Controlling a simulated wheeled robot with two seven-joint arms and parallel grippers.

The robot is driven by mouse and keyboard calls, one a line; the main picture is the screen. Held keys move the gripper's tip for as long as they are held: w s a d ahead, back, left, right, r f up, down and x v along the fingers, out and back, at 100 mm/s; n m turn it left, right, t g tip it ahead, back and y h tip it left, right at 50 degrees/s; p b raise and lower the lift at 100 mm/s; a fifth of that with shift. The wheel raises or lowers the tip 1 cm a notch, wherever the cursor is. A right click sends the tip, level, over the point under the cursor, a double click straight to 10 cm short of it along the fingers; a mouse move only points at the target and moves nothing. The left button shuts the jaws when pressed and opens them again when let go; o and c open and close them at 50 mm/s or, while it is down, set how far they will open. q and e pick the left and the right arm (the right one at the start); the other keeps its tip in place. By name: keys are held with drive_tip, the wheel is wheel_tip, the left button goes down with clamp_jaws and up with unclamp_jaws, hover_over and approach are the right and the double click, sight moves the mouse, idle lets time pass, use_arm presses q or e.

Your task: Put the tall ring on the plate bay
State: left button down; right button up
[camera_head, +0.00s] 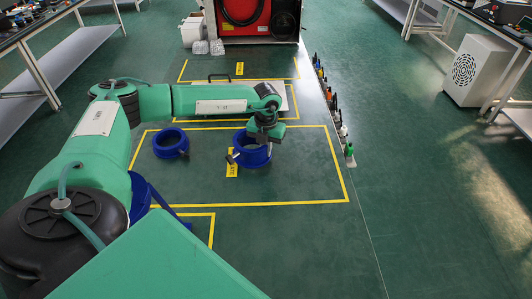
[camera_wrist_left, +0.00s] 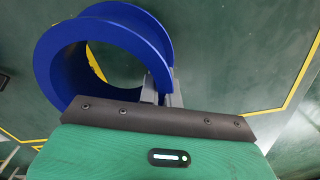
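A blue ring (camera_head: 246,160), seemingly the taller one, is at the middle of the large yellow-outlined floor area. It also shows large in the left wrist view (camera_wrist_left: 62,70), with its opening and flanged rim visible. My left gripper (camera_head: 263,139) is over its right rear side. In the left wrist view the grey fingers (camera_wrist_left: 162,92) are close together on either side of the ring's wall. Whether the ring is clear of the floor cannot be told. A pale plate with a dark handle (camera_head: 279,94) lies in a yellow-outlined bay behind, partly hidden by my left arm. My right gripper is out of view.
A second blue ring (camera_head: 170,146) stands to the left, and another blue object (camera_head: 141,194) is partly hidden by my arm. A row of small coloured items (camera_head: 332,102) lines the right side. A red machine (camera_head: 245,18) stands at the back.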

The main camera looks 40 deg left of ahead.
use_arm(q)
drive_tip(key=shift+f, duration=1.2)
drive_tip(key=c, duration=1.6)
unclamp_jaws()
drive_tip(key=shift+f, duration=0.1)
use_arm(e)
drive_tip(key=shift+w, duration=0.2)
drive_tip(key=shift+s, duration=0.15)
